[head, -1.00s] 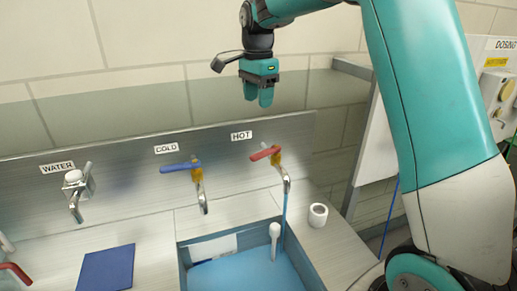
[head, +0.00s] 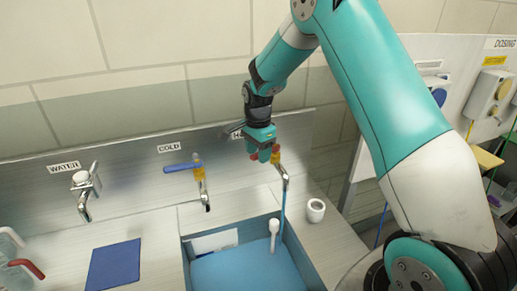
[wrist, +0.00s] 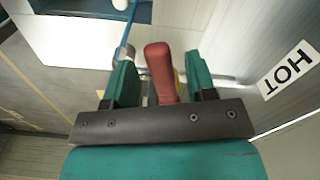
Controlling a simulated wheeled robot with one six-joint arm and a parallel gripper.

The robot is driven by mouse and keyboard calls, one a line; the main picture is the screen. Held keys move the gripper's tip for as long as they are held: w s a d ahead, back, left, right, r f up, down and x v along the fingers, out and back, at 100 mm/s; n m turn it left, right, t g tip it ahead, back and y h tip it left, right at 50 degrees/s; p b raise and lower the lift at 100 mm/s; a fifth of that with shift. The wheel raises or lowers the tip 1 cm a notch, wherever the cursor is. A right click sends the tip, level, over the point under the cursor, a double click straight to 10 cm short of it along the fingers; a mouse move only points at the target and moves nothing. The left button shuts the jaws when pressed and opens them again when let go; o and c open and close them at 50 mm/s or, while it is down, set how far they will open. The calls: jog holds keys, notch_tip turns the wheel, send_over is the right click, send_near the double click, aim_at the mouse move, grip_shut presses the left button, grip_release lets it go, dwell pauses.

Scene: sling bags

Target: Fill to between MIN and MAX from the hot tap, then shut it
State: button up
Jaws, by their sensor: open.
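My gripper (head: 264,156) is open at the hot tap, under the HOT label. In the wrist view the tap's red lever (wrist: 160,70) lies between the two open fingers (wrist: 163,88), with a gap visible on each side. In the head view my gripper hides most of the lever; the hot tap's spout (head: 282,173) shows below. A thin blue stream of water (head: 283,206) runs from it into the blue sink basin (head: 300,262). A white panel (head: 215,241) shows on the basin's back wall; any MIN or MAX marks are too small to read.
A white upright post (head: 274,232) stands in the basin, and a white cup (head: 315,211) on the counter to its right. The cold tap (head: 183,168) and water tap (head: 86,185) are left.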

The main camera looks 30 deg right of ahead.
grip_shut()
jog(key=shift+w+f+m+b, duration=0.1)
jog(key=shift+w+m+b, duration=0.4)
jog(key=shift+m, duration=0.4)
jog(key=shift+w+d+m, duration=0.1)
jog(key=shift+w+m, duration=0.55)
jog(key=shift+m, duration=0.45)
grip_release()
notch_tip(320, 180, up, 18)
jog(key=b, duration=0.4)
jog(key=shift+f, duration=0.15)
